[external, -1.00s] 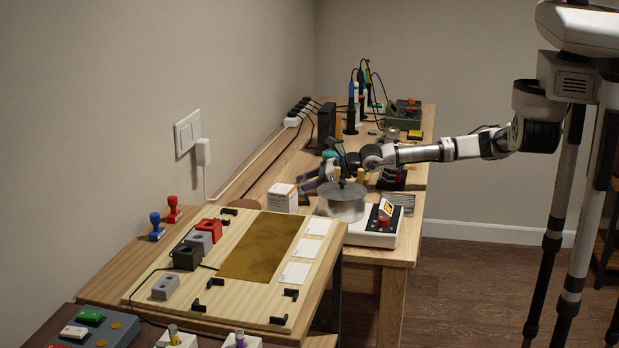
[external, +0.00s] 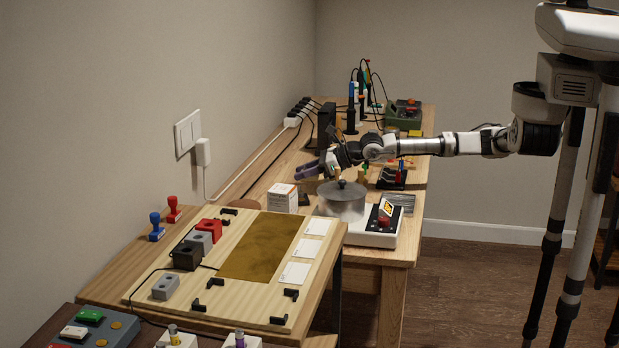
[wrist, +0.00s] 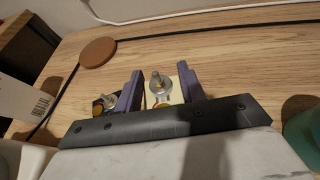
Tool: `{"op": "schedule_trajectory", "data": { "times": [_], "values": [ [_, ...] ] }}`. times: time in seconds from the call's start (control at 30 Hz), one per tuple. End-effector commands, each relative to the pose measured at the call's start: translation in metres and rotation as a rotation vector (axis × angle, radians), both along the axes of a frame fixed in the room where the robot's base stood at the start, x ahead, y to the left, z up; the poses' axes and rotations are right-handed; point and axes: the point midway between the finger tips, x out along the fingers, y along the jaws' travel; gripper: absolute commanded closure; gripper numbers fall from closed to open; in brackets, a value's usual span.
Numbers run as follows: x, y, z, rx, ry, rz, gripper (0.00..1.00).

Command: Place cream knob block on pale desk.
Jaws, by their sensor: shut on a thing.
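The cream knob block (wrist: 160,87), with a round metal knob on top, sits between the two purple fingers of my gripper (wrist: 159,88) in the wrist view. The gripper is shut on it. In the external view my gripper (external: 312,168) hangs above the pale wooden desk (external: 272,178), behind the lidded metal pot; the block cannot be made out there. The desk's bare wood (wrist: 225,60) also fills much of the wrist view. Whether the block touches the desk is not clear.
A dark knob block (wrist: 105,103) stands just left of the left finger. A brown disc (wrist: 98,52) lies beyond it. A white box (external: 282,197) and the metal pot (external: 341,203) stand close by. A black cable (wrist: 190,42) crosses the desk; clear wood lies before it.

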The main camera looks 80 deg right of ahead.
Motion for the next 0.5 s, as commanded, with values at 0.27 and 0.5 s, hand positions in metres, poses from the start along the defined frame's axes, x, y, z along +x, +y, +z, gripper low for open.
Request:
{"op": "schedule_trajectory", "data": {
  "times": [0.27, 0.5],
  "values": [
    [0.000, 0.000, 0.066, -0.004, -0.005, 0.002, 0.87],
    [0.001, 0.000, 0.128, -0.004, -0.003, 0.002, 0.87]
  ]
}}
